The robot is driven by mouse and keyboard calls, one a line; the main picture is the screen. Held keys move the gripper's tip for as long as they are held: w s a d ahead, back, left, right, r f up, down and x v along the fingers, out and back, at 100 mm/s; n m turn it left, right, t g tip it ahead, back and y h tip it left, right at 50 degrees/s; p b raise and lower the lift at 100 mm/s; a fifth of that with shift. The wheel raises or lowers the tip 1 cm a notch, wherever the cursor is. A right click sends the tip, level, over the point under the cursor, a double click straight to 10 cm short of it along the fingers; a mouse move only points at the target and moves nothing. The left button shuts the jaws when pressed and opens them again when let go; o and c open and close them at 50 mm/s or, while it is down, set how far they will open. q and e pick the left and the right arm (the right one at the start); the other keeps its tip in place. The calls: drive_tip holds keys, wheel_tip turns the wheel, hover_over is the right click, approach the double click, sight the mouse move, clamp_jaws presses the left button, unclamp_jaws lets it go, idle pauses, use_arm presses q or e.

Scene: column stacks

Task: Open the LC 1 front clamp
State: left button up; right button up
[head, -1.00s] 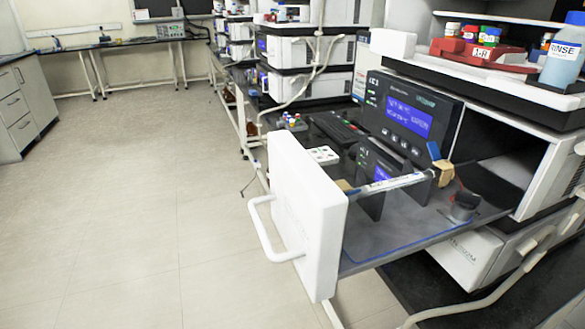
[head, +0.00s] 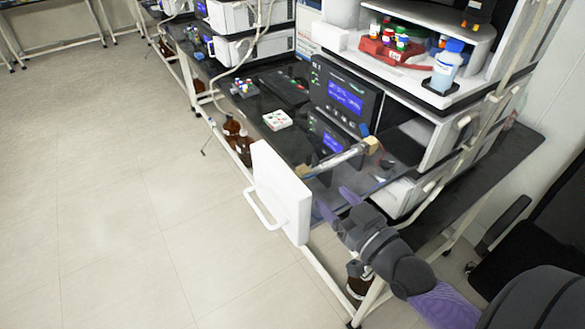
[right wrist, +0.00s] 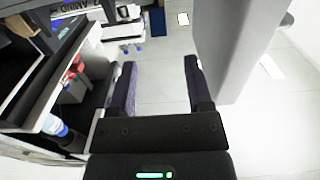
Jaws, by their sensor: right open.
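The column (head: 340,158) is a pale tube lying above the pulled-out drawer of the nearest instrument stack. A tan clamp (head: 303,171) sits at its front end, close behind the white drawer front (head: 280,195). Another tan clamp (head: 371,145) with a blue part sits at its rear end. The front clamp is small here, and I cannot tell whether it is open or shut. My right gripper (head: 337,201) is open and empty, beside the drawer's right side, apart from the front clamp. Its spread fingers also show in the right wrist view (right wrist: 158,88). My left gripper is not in view.
A white card with coloured spots (head: 277,120) lies on the bench. Brown bottles (head: 240,142) stand below it. The floor at left is clear.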

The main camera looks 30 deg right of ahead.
sight(311, 175)
drive_tip(key=w, duration=0.8)
drive_tip(key=shift+a+f+b, duration=0.1)
drive_tip(key=shift+a+b, duration=0.15)
drive_tip(key=shift+b, duration=0.1)
clamp_jaws()
